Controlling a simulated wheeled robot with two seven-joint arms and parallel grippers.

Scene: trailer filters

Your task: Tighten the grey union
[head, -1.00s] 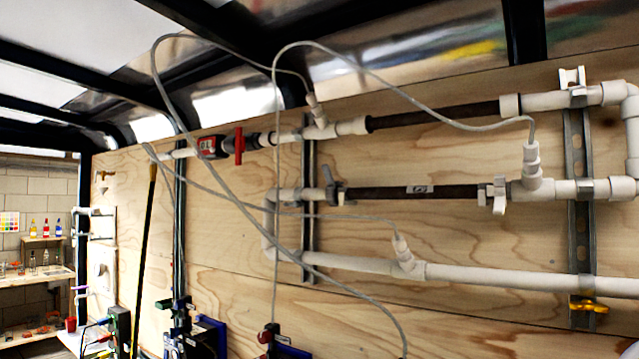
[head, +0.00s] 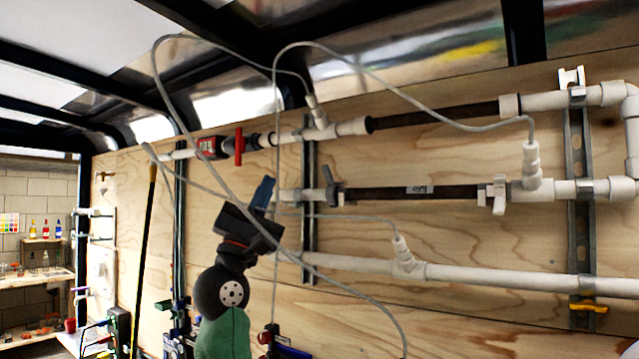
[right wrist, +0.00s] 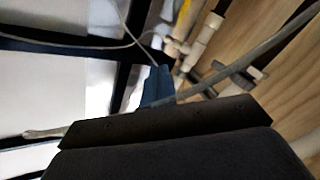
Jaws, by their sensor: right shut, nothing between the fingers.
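The grey union (head: 330,186), with dark grey wings, sits on the middle pipe run at the left end of a dark filter tube (head: 410,192). A white winged union (head: 498,195) is at that tube's right end. My right gripper (head: 264,190) is raised left of the grey union, apart from it, its blue fingers shut and empty. It hides the left bend of the pipe loop. In the right wrist view the blue fingers (right wrist: 157,86) point up the picture; pipes show beyond, blurred. My left gripper is not in view.
Thin grey hoses (head: 215,160) hang across the wall, one passing close to my right gripper. A red-handled valve (head: 239,146) is on the upper pipe. A metal strut (head: 309,235) stands behind the pipes. A yellow-handled valve (head: 588,305) is at lower right.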

